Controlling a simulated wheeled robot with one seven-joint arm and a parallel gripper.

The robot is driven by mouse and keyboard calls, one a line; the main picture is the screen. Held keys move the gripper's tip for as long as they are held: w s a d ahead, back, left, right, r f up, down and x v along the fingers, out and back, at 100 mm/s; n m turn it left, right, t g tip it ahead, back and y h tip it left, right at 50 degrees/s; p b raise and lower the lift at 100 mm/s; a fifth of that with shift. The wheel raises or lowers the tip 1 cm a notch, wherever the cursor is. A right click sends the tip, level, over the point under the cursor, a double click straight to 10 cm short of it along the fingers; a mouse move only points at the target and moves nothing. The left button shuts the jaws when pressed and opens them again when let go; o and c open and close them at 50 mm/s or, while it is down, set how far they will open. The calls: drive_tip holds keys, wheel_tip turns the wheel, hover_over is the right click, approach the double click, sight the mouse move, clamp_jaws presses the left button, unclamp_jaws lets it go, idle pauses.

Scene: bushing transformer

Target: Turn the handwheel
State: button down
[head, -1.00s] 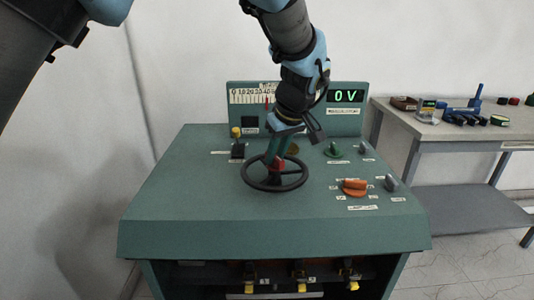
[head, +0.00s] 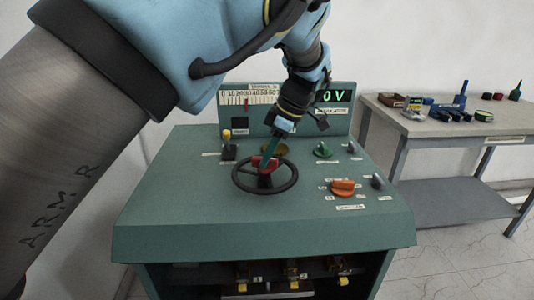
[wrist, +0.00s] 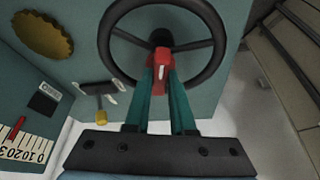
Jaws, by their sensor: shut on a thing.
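The black handwheel (head: 292,184) lies on the sloped top of the green console. It also fills the upper middle of the wrist view (wrist: 219,66), with its hub and spokes showing. My gripper (head: 265,163) reaches down over the wheel's centre. In the wrist view its two green fingers (wrist: 161,72) converge at a red part with a white mark, just below the hub. The gripper is shut on the handwheel there; the exact contact is partly hidden by the fingers. The green display (head: 333,96) reads 0 V. The scale's red needle (head: 247,104) stands near 30.
The console top (head: 180,210) also carries an orange knob (head: 342,187), a green knob (head: 322,149), grey switches and a yellow-capped lever (head: 227,135). A side table (head: 390,105) with several tools stands at the right. My arm covers the upper left.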

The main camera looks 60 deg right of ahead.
drive_tip(key=shift+n, duration=0.4)
drive_tip(key=c, duration=0.8)
unclamp_jaws()
drive_tip(key=shift+o, duration=0.2)
drive_tip(key=b+v, duration=0.2)
drive_tip(key=v, duration=0.8)
drive_tip(key=shift+d+r, duration=0.15)
drive_tip(key=shift+r, duration=0.2)
